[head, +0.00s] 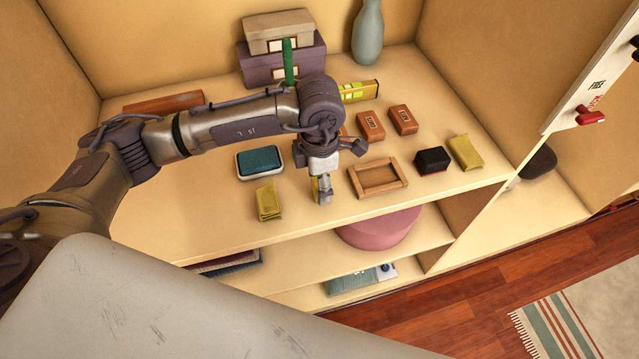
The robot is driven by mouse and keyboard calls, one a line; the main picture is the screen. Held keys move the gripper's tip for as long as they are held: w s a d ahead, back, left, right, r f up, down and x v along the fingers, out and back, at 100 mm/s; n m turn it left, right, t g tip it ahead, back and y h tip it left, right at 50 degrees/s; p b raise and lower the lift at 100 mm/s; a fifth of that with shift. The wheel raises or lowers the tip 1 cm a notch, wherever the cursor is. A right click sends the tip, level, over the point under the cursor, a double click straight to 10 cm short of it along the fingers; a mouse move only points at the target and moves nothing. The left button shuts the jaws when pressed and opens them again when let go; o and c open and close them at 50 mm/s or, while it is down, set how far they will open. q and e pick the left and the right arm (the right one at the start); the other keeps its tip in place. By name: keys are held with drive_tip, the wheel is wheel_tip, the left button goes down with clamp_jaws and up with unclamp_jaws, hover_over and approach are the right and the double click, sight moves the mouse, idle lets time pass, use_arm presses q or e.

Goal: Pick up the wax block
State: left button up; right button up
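No block in the head view is clearly marked as the wax block. Two small reddish-brown blocks with pale labels, a left one (371,126) and a right one (403,120), lie on the shelf behind my gripper. A similar reddish patch shows partly behind my arm. My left gripper (324,199) points down at the shelf, between a mustard cloth-like packet (268,202) and a wooden frame (379,178). A bit of yellow shows beside its fingers; its opening and any contact are unclear. My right gripper is not in view.
A teal-topped tin (259,162) lies left of my gripper. A black-and-red block (432,160) and another mustard packet (465,153) lie right. Stacked boxes (283,61), a green upright object (289,62) and a vase (368,33) stand behind. The shelf's front left is bare.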

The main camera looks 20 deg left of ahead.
use_arm(q)
drive_tip(key=c, duration=0.4)
clamp_jaws()
drive_tip(key=shift+r, duration=0.15)
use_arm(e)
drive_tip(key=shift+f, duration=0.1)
use_arm(q)
drive_tip(key=r, duration=0.1)
drive_tip(key=r+b, duration=0.2)
drive_tip(key=r, duration=0.1)
drive_tip(key=shift+w+d, duration=0.1)
drive_tip(key=shift+d, duration=0.2)
drive_tip(key=w+d+r+b, duration=0.3)
drive_tip(key=d+r, duration=0.3)
drive_tip(key=d, duration=0.4)
drive_tip(key=shift+w+d+r, duration=0.2)
drive_tip(key=shift+d+r, duration=0.05)
drive_tip(key=shift+r, duration=0.15)
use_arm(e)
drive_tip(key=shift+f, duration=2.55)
